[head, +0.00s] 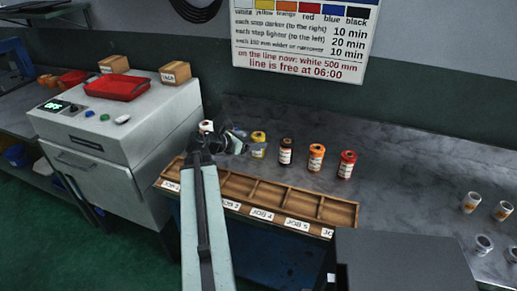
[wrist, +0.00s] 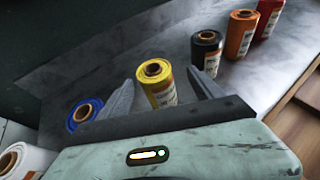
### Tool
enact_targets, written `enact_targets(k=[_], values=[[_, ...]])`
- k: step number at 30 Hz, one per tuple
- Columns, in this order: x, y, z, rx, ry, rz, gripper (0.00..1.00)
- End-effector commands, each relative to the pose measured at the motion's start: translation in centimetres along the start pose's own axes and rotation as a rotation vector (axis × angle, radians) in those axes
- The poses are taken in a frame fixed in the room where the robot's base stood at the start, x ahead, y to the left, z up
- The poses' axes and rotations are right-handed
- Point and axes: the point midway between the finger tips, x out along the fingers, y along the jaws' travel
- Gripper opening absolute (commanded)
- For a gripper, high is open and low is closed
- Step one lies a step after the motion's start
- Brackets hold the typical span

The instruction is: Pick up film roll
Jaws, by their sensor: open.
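Film rolls stand in a row on the grey counter. The yellow roll (wrist: 158,83) stands between the two fingers of my gripper (wrist: 160,88) in the wrist view. My gripper is open, with a finger on either side of it; I cannot tell whether either finger touches it. The yellow roll also shows in the head view (head: 258,146), just right of my gripper. To its right stand a black roll (head: 286,152), an orange roll (head: 316,158) and a red roll (head: 347,165). A blue roll (wrist: 83,115) and a white roll (wrist: 24,160) show at the left in the wrist view.
A wooden tray (head: 268,197) with labelled compartments lies along the counter's front edge. A grey machine (head: 110,130) with a red tray (head: 116,87) on top stands left. Several small white cups or rolls (head: 471,202) stand at the right. The counter behind the rolls is clear.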

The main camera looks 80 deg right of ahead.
Motion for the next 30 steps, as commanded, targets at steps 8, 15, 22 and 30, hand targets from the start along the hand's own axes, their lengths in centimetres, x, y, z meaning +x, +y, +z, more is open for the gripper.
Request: enact_targets(k=[8,15,22,30], values=[[2.2,0.2,-0.1,0.001,0.0,-0.002,0.75],[6.2,0.9,-0.2,0.002,0.001,-0.003,0.75],[6.9,0.7,0.1,0.001,0.001,-0.002,0.75],[6.9,0.7,0.1,0.002,0.0,-0.002,0.11]])
